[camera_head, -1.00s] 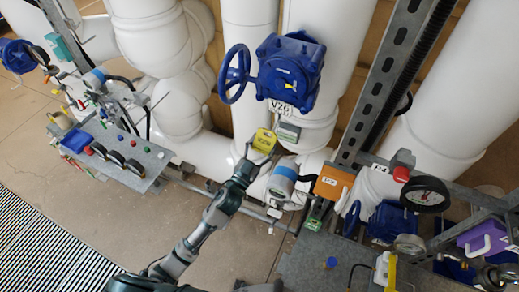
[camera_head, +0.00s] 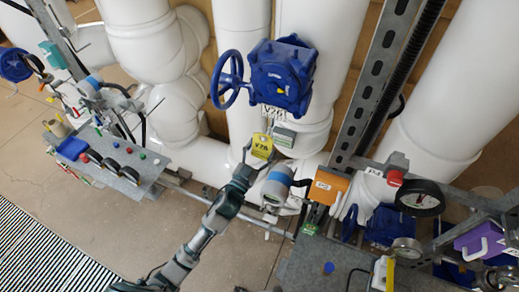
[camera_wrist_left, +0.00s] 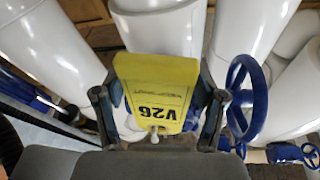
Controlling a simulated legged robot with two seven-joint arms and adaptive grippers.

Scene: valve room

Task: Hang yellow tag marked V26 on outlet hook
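My left gripper (camera_head: 258,158) is shut on the yellow tag (camera_head: 262,146), with its fingers at the tag's two side edges. The tag's black V26 marking shows in the left wrist view (camera_wrist_left: 157,100), upside down there. In the head view the tag stands just below the blue valve (camera_head: 283,73) and its white label plate (camera_head: 275,112). A thin line rises from the tag's top toward the label plate. I cannot tell whether it is the tag's loop or a hook, or whether they touch. My right gripper is not in view.
A blue-grey cylindrical device (camera_head: 277,186) and an orange box (camera_head: 329,186) stand to the right. A grey steel post (camera_head: 375,75) rises behind.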

